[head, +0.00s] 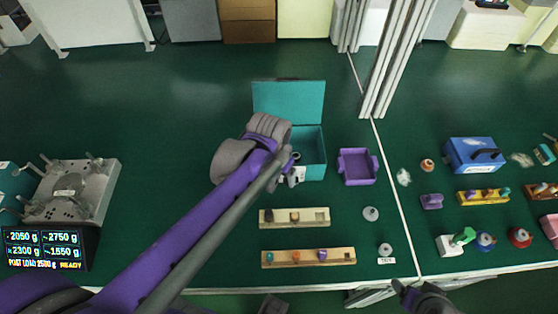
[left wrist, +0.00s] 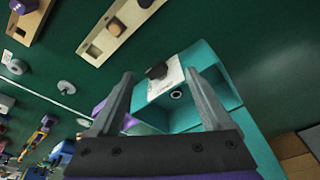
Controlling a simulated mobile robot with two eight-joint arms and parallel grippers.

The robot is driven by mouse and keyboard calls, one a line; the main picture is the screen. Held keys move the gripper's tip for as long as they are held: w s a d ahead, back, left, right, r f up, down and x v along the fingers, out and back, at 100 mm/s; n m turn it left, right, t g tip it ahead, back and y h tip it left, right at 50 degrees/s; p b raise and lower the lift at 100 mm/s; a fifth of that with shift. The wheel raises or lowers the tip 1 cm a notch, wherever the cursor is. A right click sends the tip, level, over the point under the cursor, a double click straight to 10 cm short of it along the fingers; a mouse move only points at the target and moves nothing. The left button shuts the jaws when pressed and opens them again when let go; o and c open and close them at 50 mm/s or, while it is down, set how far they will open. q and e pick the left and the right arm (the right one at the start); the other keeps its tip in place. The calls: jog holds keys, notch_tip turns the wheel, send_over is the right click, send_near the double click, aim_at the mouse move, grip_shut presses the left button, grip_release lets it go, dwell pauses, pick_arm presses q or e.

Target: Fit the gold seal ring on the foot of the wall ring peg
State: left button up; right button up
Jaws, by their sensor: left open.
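My left gripper (left wrist: 158,105) is open, with nothing between its fingers. It hangs over the teal box (left wrist: 220,65), which also shows in the head view (head: 315,165). In the left wrist view, a white panel (left wrist: 165,88) with a dark knob (left wrist: 157,71) sits at the box's near side. A small grey ring (left wrist: 176,95) lies beyond the panel, between the fingers in the picture. I cannot make out a gold ring for certain, nor tell which part is the wall ring peg. Part of my right arm (head: 430,300) shows at the bottom edge; its fingers are unclear.
A purple tray (head: 374,180) stands right of the teal box. Two wooden racks (head: 345,257) with small coloured pieces lie in front, beside two grey discs (head: 371,213). A metal fixture (head: 95,190) and a weight display (head: 45,248) stand at left. Posts rise behind.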

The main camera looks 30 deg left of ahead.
pick_arm(q)
jog(key=w+a+g+p, duration=0.25)
jog(key=w+a, duration=0.45)
jog(key=w, duration=0.4)
notch_tip(320, 180, down, 6)
jog(key=shift+w+d+f, duration=0.1)
jog(key=shift+w+f, duration=0.05)
jog(key=f, duration=0.5)
jog(key=shift+w+d+f, duration=0.1)
jog(key=shift+d+f, duration=0.2)
jog(key=shift+d, duration=0.05)
pick_arm(e)
jog(key=r, duration=0.1)
jog(key=w+r, duration=0.1)
jog(key=r, duration=0.2)
jog(key=shift+w, duration=0.35)
pick_arm(q)
grip_shut()
